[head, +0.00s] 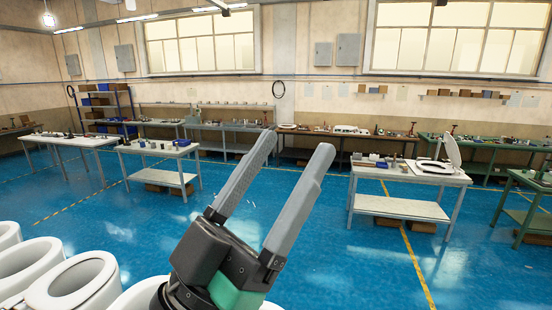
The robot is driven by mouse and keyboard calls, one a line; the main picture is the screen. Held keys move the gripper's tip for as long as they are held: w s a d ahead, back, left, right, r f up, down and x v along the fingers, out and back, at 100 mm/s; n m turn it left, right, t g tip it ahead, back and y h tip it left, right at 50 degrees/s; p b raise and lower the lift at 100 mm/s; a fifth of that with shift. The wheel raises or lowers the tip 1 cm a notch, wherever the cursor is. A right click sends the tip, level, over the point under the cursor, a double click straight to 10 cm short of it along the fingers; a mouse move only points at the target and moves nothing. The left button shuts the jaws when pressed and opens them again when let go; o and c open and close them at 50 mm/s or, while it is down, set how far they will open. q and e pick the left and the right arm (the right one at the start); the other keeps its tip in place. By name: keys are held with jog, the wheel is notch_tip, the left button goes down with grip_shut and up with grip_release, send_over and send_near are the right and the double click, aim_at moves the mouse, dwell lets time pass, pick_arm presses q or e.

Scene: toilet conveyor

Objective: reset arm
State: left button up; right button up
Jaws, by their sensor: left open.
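My left gripper (292,150) rises from the bottom middle of the head view. Its two long grey fingers are spread apart and point up, with nothing between them. It is in front of open blue floor, and its base hides part of a white toilet bowl at the bottom. My right gripper is not in view.
White toilet bowls (72,284) stand in a row at the bottom left, close to my left gripper. A white-topped table (408,178) on the right carries a toilet seat with a raised lid (450,152). Workbenches (160,147) stand farther back. Blue floor (345,260) is clear at the lower right.

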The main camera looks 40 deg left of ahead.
pick_arm(q)
jog(key=shift+t+h, duration=0.3)
jog(key=r, duration=0.1)
jog(key=s+r+p, duration=0.1)
jog(key=r+p, duration=0.1)
jog(key=r, duration=0.1)
jog(key=shift+s+d, duration=0.3)
jog(key=shift+s, duration=0.05)
dwell(0.5)
